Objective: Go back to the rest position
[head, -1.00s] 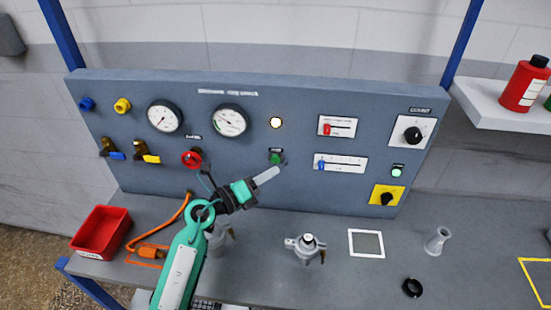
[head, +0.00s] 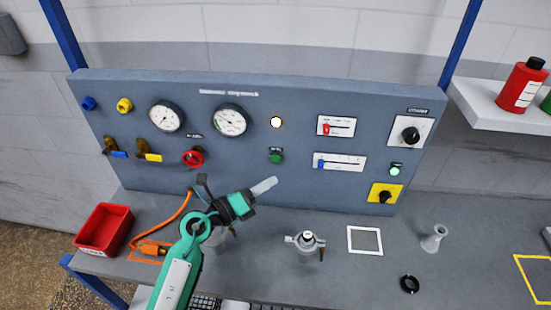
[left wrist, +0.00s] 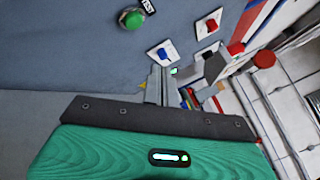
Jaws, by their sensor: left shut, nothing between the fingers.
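My left gripper (head: 264,187) is shut and empty. In the head view it is in front of the lower middle of the blue-grey control panel (head: 250,160), below the green button (head: 276,157), and apart from it. In the left wrist view the shut fingers (left wrist: 160,84) point along the panel, with the green button (left wrist: 132,19) at the upper left. My left arm comes in from the bottom and covers part of the bench. My right gripper does not show in either view.
A grey fitting (head: 305,244), a white square frame (head: 365,240), a small flask (head: 434,238) and a black ring (head: 409,284) are on the bench. A red tray (head: 103,229) and an orange hose (head: 178,218) are at the left. A shelf (head: 497,112) with a red bottle (head: 522,87) juts out at right.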

